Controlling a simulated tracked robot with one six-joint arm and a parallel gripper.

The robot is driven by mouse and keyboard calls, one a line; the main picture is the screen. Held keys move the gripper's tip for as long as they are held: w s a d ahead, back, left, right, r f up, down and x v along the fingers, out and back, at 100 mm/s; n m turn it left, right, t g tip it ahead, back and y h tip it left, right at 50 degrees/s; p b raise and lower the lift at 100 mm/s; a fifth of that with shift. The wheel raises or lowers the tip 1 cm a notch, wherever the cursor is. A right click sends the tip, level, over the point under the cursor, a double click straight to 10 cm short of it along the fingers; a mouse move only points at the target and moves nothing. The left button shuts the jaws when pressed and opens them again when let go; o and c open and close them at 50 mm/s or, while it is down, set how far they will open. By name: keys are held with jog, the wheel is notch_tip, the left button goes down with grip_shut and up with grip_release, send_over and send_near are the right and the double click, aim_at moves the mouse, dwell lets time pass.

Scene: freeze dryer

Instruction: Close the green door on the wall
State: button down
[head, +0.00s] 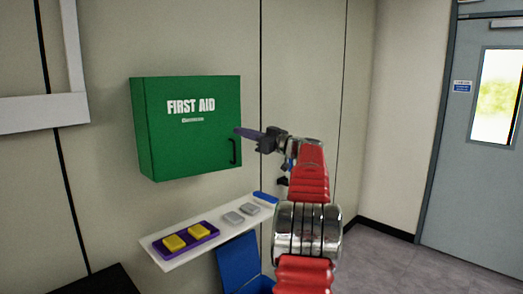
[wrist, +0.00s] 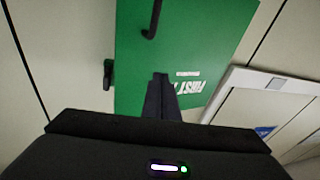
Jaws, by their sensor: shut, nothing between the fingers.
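The green first aid cabinet (head: 160,140) hangs on the wall in the head view. Its green door (head: 210,150) faces me, with white "FIRST AID" lettering and a black handle (head: 234,151) near the right edge. No gap shows along the visible left and lower edges; the right edge is partly behind my gripper. In the wrist view the door (wrist: 205,35) appears turned round, with its handle (wrist: 153,20) at the top. My gripper (head: 238,131) is shut and empty, its tips over the door's right edge, above the handle. Whether they touch it is unclear.
A white shelf (head: 165,262) below the cabinet holds a purple tray (head: 208,233) with yellow blocks, grey pieces and a blue item. A blue container (head: 240,262) is under it. A grey door (head: 450,180) stands right; floor before it is clear.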

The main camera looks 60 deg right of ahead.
jog(key=w+a+r+m+h, duration=0.3)
jog(key=w+a+r+h, duration=0.2)
jog(key=w+a+r, duration=0.5)
jog(key=s+a+f+m+g+h, duration=0.2)
jog(key=a, duration=0.6)
jog(key=s+a+f+m+g+h, duration=0.1)
jog(key=a+f+h, duration=0.15)
jog(key=a, duration=0.55)
jog(key=s+a+f+n+g+y, duration=0.2)
jog(key=s+a+f+g+y, duration=0.2)
jog(key=s+a+f, duration=1.1)
jog(key=s+a+f+n+g+y, duration=0.3)
jog(key=s+a+f+g+y, duration=0.2)
jog(key=s+a+f, duration=1)
jog(key=a+f+g, duration=0.2)
jog(key=a+f, duration=0.2)
jog(key=a, duration=0.1)
jog(key=shift+a, duration=0.3)
jog(key=shift+s, duration=0.2)
